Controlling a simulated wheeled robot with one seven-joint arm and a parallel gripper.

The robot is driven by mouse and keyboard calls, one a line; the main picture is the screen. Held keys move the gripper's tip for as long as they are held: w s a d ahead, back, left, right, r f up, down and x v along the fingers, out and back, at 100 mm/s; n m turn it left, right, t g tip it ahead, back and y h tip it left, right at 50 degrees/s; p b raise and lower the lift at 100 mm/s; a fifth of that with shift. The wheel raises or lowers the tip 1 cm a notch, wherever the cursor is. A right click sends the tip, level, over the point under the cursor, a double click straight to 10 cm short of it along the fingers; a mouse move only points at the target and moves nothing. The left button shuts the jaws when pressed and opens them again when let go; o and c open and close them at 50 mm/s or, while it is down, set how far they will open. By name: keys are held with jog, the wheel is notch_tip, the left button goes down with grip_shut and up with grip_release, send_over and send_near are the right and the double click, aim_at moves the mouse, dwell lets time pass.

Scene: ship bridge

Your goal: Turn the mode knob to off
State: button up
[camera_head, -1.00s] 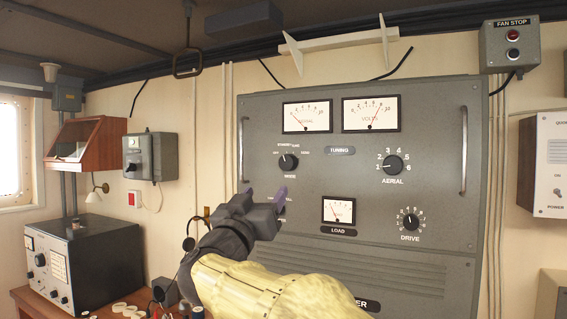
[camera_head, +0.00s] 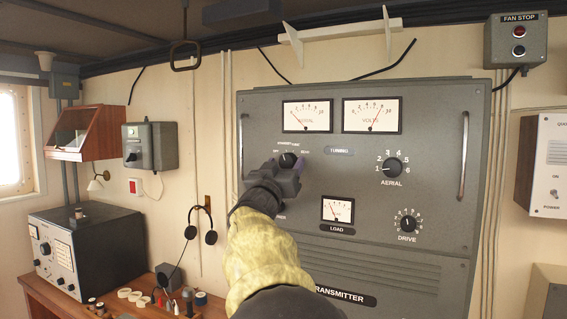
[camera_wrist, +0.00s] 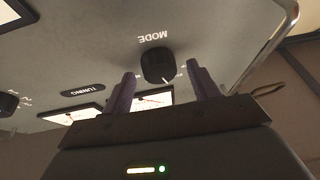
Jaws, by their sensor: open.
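The mode knob (camera_head: 288,160) is a small black round knob on the upper left of the grey transmitter panel (camera_head: 420,250). Position marks arc above it, with OFF at its left. In the wrist view the knob (camera_wrist: 157,65) shows upside down with a white pointer line, beyond the fingertips. My gripper (camera_head: 285,172) is just below the knob in the head view and covers the MODE label. In the wrist view its two purple fingers (camera_wrist: 160,82) are apart, one to each side of the knob's line. Contact with the knob cannot be told.
The aerial knob (camera_head: 392,168), drive knob (camera_head: 408,222) and load meter (camera_head: 338,210) are to the right on the panel. Two meters (camera_head: 371,115) sit above. A metal handle (camera_head: 464,155) stands out at the panel's right. A desk with small items (camera_head: 150,297) is at lower left.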

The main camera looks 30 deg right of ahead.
jog(key=shift+c, duration=0.2)
jog(key=c, duration=1)
jog(key=shift+o, duration=0.2)
jog(key=shift+n+p, duration=0.4)
jog(key=shift+n, duration=0.2)
jog(key=n+y+p, duration=0.1)
jog(key=n, duration=0.1)
jog(key=n+t+y+p, duration=0.1)
jog(key=n+y+p, duration=0.1)
jog(key=n+p, duration=0.1)
jog(key=shift+s+r+n+t, duration=0.15)
jog(key=shift+r+n+t, duration=0.15)
jog(key=n+y+p, duration=0.1)
jog(key=n+p, duration=0.1)
jog(key=shift+n, duration=0.3)
jog(key=shift+d+f+n+y+p, duration=0.1)
jog(key=shift+n+y+p, duration=0.3)
jog(key=shift+n+p, duration=0.4)
jog(key=shift+f, duration=0.1)
